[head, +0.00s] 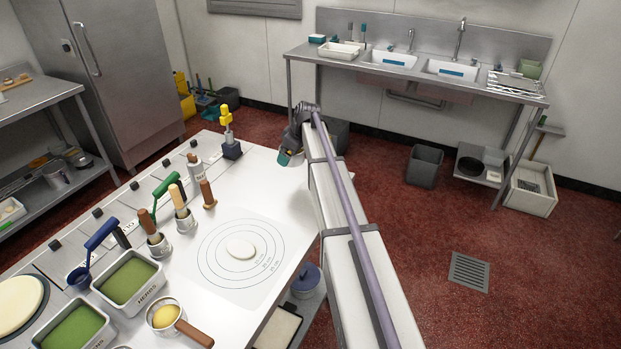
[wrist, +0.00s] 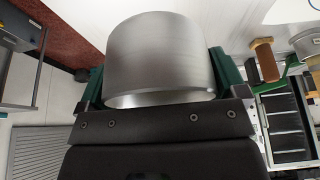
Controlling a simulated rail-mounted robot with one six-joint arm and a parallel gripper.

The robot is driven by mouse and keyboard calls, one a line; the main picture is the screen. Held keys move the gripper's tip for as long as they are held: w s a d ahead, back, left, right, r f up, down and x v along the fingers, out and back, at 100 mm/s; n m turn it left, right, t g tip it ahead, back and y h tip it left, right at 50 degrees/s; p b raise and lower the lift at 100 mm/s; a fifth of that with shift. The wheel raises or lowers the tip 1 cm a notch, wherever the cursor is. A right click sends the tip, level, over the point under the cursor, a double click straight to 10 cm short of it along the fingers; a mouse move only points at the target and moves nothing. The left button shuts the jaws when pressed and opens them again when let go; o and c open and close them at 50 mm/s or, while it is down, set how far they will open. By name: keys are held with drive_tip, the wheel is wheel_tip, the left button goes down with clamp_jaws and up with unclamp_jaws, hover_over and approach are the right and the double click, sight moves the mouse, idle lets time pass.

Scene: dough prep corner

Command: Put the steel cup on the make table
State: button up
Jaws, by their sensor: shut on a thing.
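The steel cup (wrist: 160,52) fills the upper middle of the wrist view, a plain brushed cylinder between two dark green fingers. My gripper (head: 287,157) is shut on it. In the head view my gripper is by the far right end of the white make table (head: 262,181). My arm and gripper hide most or all of the cup there. I cannot tell whether the cup touches the table or hangs above it.
The table's far right part is bare. A round of dough (head: 240,249) lies on a ringed mat (head: 212,276). A yellow-topped tool (head: 228,132), utensil pots and herb pans (head: 128,280) stand to the left. Red floor lies right of the table.

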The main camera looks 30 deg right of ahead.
drive_tip(key=b, duration=0.7)
hover_over(288, 183)
drive_tip(key=f, duration=0.6)
drive_tip(key=shift+s+d+f, duration=0.4)
drive_tip(key=shift+r, duration=0.15)
wheel_tip(288, 183, down, 4)
drive_tip(key=b, duration=0.3)
drive_tip(key=shift+r, duration=0.3)
drive_tip(key=shift+c, duration=0.5)
drive_tip(key=shift+f, duration=0.2)
drive_tip(key=o, duration=1)
